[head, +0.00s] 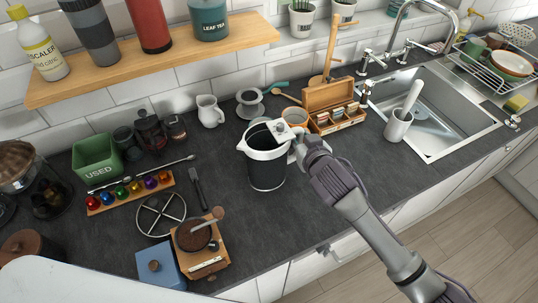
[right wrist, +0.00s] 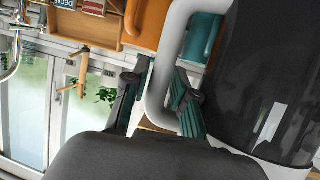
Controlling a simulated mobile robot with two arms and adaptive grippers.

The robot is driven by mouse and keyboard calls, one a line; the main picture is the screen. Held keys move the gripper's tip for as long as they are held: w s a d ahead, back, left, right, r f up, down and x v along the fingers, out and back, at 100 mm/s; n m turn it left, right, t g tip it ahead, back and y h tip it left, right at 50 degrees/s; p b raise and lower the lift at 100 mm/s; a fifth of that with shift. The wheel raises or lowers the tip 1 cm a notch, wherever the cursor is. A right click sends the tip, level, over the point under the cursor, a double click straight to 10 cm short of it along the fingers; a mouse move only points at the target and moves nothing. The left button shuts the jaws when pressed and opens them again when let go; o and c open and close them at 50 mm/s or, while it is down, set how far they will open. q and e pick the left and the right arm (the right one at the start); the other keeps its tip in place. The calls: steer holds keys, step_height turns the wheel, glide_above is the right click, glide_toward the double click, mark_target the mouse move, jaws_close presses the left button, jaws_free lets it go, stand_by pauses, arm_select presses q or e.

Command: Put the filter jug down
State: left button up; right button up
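The filter jug (head: 267,170) is dark with a white rim, spout and handle. It is upright near the middle of the worktop in the head view. Whether its base touches the worktop I cannot tell. My right gripper (head: 302,143) is at the jug's right side. In the right wrist view the white handle (right wrist: 176,40) passes between the two fingers of the right gripper (right wrist: 160,88), which are close together around it. The dark jug body (right wrist: 265,70) fills the right of that view. My left gripper is not in view.
A wooden tea box (head: 335,108) stands behind the jug, right. Bare slate (head: 330,205) lies in front and right of the jug.

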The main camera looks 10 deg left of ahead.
jaws_close()
steer(key=shift+r, duration=0.1)
